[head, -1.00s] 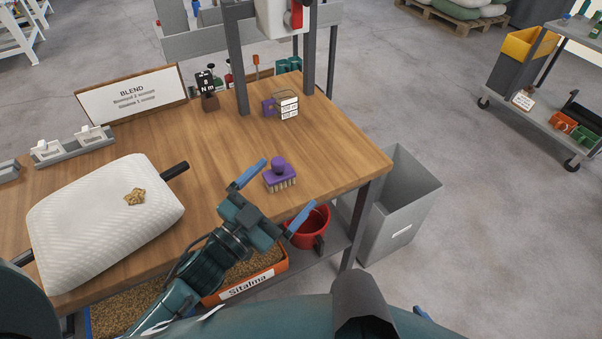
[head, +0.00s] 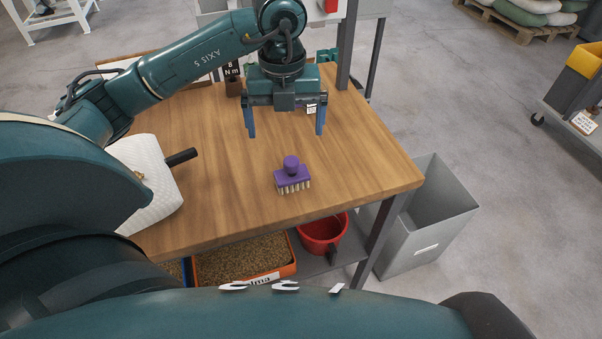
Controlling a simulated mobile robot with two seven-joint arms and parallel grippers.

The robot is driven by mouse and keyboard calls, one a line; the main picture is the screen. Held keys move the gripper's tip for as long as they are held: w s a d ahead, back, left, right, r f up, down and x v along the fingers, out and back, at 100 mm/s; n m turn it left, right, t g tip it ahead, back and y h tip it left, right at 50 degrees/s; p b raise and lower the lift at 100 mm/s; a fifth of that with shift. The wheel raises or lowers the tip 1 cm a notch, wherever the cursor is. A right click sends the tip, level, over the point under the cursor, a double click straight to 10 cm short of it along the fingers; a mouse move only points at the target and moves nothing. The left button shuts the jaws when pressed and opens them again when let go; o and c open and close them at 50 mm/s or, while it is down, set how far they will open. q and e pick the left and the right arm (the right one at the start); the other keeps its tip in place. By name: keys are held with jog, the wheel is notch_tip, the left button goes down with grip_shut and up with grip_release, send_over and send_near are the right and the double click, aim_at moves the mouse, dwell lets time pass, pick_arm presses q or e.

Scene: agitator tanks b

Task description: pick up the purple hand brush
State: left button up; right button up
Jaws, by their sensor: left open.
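The purple hand brush (head: 292,178) stands on the wooden table (head: 220,205) near its front right part, bristles down and knob up. My left gripper (head: 285,130) is open and empty, with its two blue fingers pointing down. In the picture it is above and beyond the brush, apart from it. The gripper hides part of the table's back area. My right gripper does not show.
A white pillow-like sack (head: 148,180) with a dark handle (head: 182,157) lies on the left, partly behind my arm. A grey bin (head: 425,225) stands right of the table. A red bucket (head: 322,235) and an orange grain crate (head: 240,262) sit below.

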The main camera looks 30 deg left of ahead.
aim_at(291, 160)
pick_arm(q)
notch_tip(291, 160, down, 6)
jog(key=shift+s, duration=0.1)
jog(key=shift+w+d+f+p, duration=0.15)
jog(key=shift+f+p, duration=0.15)
jog(key=shift+f, duration=0.7)
jog(key=shift+w+f+p, duration=0.15)
jog(key=shift+f+p, duration=0.1)
jog(key=shift+f, duration=0.75)
jog(key=shift+w+d+f+p, duration=0.15)
jog(key=shift+f+p, duration=0.15)
jog(key=shift+f, duration=0.7)
jog(key=shift+c, duration=0.2)
jog(key=c, duration=1.1)
